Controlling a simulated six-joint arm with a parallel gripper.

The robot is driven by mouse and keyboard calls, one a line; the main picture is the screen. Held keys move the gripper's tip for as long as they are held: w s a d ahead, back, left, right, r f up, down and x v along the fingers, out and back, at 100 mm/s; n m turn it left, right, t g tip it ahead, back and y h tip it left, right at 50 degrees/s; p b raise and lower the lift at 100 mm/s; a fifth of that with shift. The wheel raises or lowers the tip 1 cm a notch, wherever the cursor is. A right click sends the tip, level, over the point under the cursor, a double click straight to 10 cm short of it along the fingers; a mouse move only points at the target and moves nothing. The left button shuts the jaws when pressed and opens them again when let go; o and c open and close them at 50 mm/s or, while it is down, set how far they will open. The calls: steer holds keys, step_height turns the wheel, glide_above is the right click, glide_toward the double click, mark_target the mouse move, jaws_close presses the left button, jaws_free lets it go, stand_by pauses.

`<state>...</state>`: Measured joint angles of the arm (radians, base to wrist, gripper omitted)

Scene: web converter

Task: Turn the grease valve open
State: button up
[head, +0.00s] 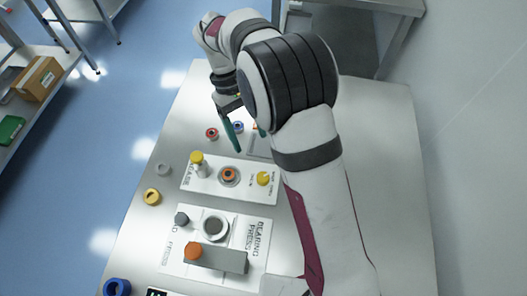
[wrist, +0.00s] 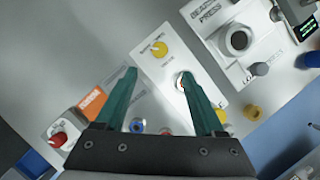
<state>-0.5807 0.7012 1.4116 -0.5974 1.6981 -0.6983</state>
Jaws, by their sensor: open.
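A yellow knob (head: 264,178), apparently the grease valve, sits at the right end of a white panel (head: 212,187). It also shows in the wrist view (wrist: 159,47), with small printed marks beside it that I cannot read surely. The panel also carries a round orange-and-grey socket (head: 228,175) and a yellow-topped post (head: 197,158). My gripper (wrist: 158,74) is open and empty, its green fingers apart above the panel. In the wrist view the knob lies just beyond the fingertips, apart from them. In the head view my arm hides part of the bench and one finger.
The bearing press panel (head: 176,258), with an orange-ended grey bar (head: 222,258), lies nearer the camera. Red (head: 212,133) and blue (head: 238,127) rings and a yellow ring (head: 152,197) lie on the bench. A box with a red knob (wrist: 58,138) shows in the wrist view.

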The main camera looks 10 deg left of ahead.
mark_target(263, 176)
steer(key=x, duration=1.2)
steer(key=shift+s+d+f, duration=0.1)
steer(key=shift+d+f, duration=0.05)
steer(key=shift+f, duration=0.2)
jaws_close()
